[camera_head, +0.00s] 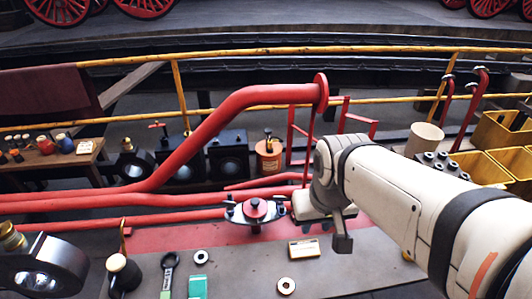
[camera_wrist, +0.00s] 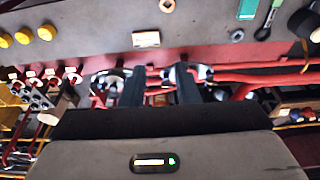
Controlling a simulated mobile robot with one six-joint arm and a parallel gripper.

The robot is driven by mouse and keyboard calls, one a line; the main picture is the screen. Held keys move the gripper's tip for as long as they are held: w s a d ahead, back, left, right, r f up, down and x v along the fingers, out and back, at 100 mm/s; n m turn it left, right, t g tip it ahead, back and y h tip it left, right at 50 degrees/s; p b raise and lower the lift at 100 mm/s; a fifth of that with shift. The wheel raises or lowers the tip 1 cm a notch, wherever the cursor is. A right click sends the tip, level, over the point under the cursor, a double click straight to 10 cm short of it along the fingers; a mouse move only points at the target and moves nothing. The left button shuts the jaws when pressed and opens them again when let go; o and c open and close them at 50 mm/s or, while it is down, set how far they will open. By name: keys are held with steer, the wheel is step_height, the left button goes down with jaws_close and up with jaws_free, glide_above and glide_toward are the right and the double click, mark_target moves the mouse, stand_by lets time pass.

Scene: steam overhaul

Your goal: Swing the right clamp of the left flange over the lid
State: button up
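The left flange (camera_head: 256,226) stands on the red strip at the bench's back, with a round lid (camera_head: 255,209) bearing a dark red knob. Its right clamp (camera_head: 281,205) sticks out at the right side; whether it overlaps the lid is too small to tell. My gripper (camera_head: 335,232) is to the right of this clamp, pointing down, apart from it. In the wrist view two dark fingers stand apart with a gap between them (camera_wrist: 160,88), and nothing is held. The left flange shows partly behind the right-hand finger (camera_wrist: 183,73). The other flange (camera_wrist: 108,80) shows beside the left-hand finger; my gripper hides it in the head view.
A thick red pipe (camera_head: 215,125) rises behind the flanges to an upright disc (camera_head: 321,92). A cream-and-yellow box (camera_head: 304,249), metal rings (camera_head: 200,257), a green box (camera_head: 197,287) and a wrench (camera_head: 169,270) lie on the grey bench in front. Bare bench lies between them.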

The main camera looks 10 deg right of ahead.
steer(key=shift+w+r, duration=0.1)
steer(key=shift+w, duration=0.25)
steer(key=c, duration=0.3)
steer(key=w+m, duration=0.1)
steer(key=w, duration=0.1)
steer(key=w+m, duration=0.1)
steer(key=w, duration=0.2)
steer(key=w+m+g+p, duration=0.1)
steer(key=w, duration=0.1)
steer(key=shift+w+d+m, duration=0.3)
steer(key=shift+w+d, duration=0.05)
jaws_close()
steer(key=w+d+f+m+g+y+p, duration=0.1)
steer(key=w+d+f+m, duration=0.3)
steer(key=w+f, duration=0.5)
steer(key=w+d+f+m+g+y+p, duration=0.1)
steer(key=w+d+f+m, duration=0.3)
steer(key=w+f+m, duration=0.4)
steer(key=w+f, duration=0.2)
steer(key=w, duration=0.3)
steer(key=shift+w+f+m+y+p, duration=0.2)
steer(key=shift+w+m+y+p, duration=0.1)
steer(key=shift+w+y+p, duration=0.1)
